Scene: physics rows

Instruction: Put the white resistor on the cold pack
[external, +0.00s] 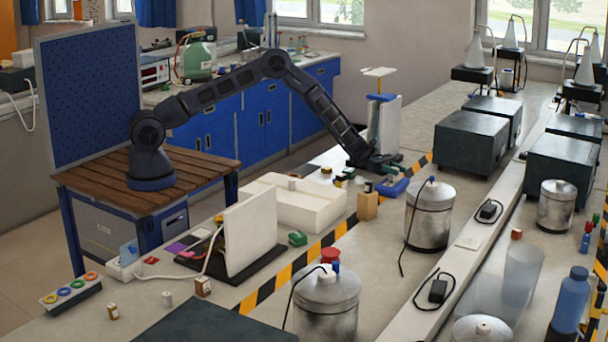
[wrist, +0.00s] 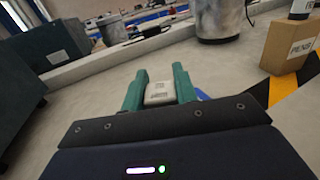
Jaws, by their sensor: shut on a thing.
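The white resistor (wrist: 159,92) is a small pale block with dark print. It sits between the two green fingers of my gripper (wrist: 160,82) in the wrist view, with both fingers against its sides. In the external view my gripper (external: 388,174) is low over the bench, beside a flat blue item (external: 393,188) that looks like the cold pack. A bit of that blue (wrist: 203,95) shows past the right finger in the wrist view; the rest is hidden. I cannot tell whether the resistor touches it.
A cardboard box (external: 367,206) and a metal pot (external: 429,216) stand close to my gripper. A white tray (external: 296,203) lies to the left. Dark boxes (external: 470,143) stand behind to the right. Yellow-black tape (external: 331,236) crosses the bench.

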